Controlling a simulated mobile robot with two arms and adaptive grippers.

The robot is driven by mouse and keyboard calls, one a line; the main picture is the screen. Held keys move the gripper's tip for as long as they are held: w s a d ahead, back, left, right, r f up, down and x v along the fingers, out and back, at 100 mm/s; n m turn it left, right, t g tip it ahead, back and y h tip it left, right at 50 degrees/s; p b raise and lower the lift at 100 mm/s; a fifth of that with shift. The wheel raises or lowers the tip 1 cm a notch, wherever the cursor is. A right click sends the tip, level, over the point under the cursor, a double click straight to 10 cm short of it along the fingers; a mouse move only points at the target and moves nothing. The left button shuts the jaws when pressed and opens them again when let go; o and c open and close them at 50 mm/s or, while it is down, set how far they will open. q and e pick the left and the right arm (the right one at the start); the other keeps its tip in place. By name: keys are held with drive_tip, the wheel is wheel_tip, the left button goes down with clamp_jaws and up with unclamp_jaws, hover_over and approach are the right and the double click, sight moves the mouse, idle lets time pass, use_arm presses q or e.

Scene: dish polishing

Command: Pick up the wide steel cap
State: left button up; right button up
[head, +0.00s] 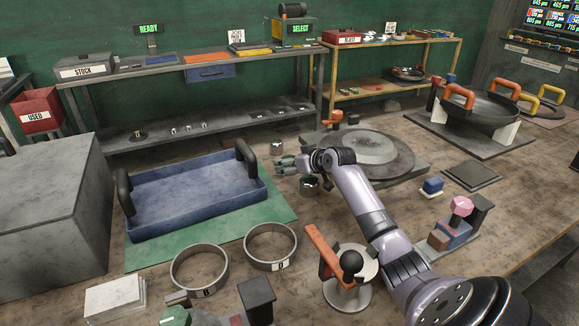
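Two small shiny steel pieces stand near my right gripper (284,165). The wider-looking steel cap (309,187) sits on the bench just below the gripper in the picture, partly under my wrist. A smaller steel piece (277,148) stands just behind the fingers. My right gripper points left, its two fingers slightly apart, with nothing seen between them. It is close to both pieces; whether it touches either is unclear. My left gripper is not in view.
A blue tray (193,219) with black handles lies on a green mat (262,213) to the left. A round turntable (398,157) is right of the gripper. Two steel rings (200,290) and an orange-handled stand (347,297) are in front.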

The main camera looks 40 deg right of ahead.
drive_tip(key=c, duration=1.2)
drive_tip(key=shift+c, duration=0.3)
drive_tip(key=shift+r, duration=0.15)
